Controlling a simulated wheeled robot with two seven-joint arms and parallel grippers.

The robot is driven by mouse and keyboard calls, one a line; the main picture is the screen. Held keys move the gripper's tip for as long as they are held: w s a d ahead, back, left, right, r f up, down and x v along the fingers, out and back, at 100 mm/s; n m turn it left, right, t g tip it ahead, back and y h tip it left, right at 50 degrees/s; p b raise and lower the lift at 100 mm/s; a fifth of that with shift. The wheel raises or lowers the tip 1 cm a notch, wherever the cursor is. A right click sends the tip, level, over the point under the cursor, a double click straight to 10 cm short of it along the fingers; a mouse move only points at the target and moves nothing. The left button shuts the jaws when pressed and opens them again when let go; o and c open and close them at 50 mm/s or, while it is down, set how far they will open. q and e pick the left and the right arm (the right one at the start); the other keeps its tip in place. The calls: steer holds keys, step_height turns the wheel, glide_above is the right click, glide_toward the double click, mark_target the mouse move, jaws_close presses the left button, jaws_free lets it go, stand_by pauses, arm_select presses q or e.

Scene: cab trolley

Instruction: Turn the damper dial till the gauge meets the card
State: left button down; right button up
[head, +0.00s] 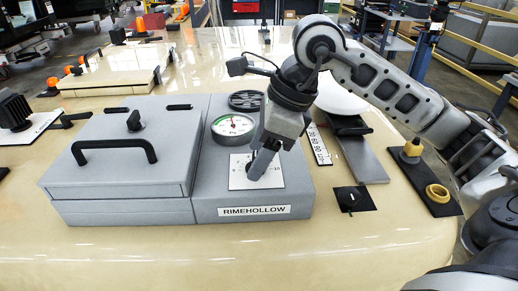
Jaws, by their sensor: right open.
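A grey box with a RIMEHOLLOW label (254,211) stands on the pale table. On its top is a round gauge (232,126) with a white face, a green band and a red mark; its needle is too small to read surely. In front of the gauge is a white scale plate (238,180), where the damper dial is mostly hidden by my right gripper. My right gripper (257,172) points down over this plate, open; contact with the dial cannot be told. A white numbered card (319,145) lies right of the box. My left gripper is out of view.
Left of the gauge box is a lidded grey box with a black handle (114,151). A round black vent (246,100) sits behind the gauge. The front table is clear.

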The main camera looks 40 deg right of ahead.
steer(key=shift+f, duration=0.1)
steer(key=c, duration=1)
steer(key=shift+m+t+b, duration=0.3)
steer(key=shift+m+b, duration=0.05)
steer(key=shift+m, duration=0.35)
steer(key=o, duration=1)
steer(key=p+v, duration=0.1)
steer(key=v, duration=1.5)
steer(key=shift+a, duration=0.25)
